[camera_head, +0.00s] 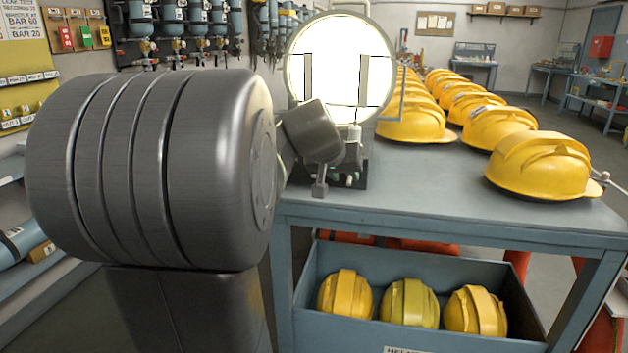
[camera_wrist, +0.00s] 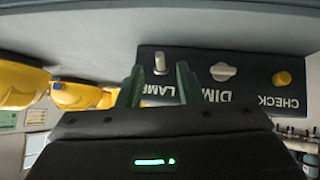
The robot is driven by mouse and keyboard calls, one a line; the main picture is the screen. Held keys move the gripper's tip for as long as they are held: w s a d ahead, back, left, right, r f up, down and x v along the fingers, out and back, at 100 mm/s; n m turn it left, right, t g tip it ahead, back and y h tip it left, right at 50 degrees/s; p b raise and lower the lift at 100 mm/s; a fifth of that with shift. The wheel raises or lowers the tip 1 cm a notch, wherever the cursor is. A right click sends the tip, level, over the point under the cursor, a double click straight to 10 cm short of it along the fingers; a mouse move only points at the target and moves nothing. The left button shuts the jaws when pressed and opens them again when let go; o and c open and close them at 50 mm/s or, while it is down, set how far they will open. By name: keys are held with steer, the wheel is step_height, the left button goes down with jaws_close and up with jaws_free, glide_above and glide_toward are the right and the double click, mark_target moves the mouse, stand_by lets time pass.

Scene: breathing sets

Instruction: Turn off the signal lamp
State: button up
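The signal lamp (camera_head: 340,72) stands on the bench at the back left, its round face glowing bright white. In the wrist view its dark control box (camera_wrist: 205,62) appears upside down, labelled LAMP, DIM and CHECK. A pale metal toggle (camera_wrist: 160,62) sits by LAMP, a white knob (camera_wrist: 222,71) by DIM and a yellow button (camera_wrist: 281,78) by CHECK. My gripper (camera_wrist: 160,70) is open, with one green finger on each side of the toggle in the picture. I cannot tell whether either finger touches it. My arm hides part of the box in the head view.
Rows of yellow helmets (camera_head: 540,165) stand on the blue-grey bench (camera_head: 440,185), right of the lamp. A bin (camera_head: 385,332) below holds more helmets. Breathing sets (camera_head: 200,30) hang on the wall behind. Some bench top right of the lamp is clear.

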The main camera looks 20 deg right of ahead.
mark_target(350, 180)
steer(key=shift+x, duration=1.25)
jaws_close()
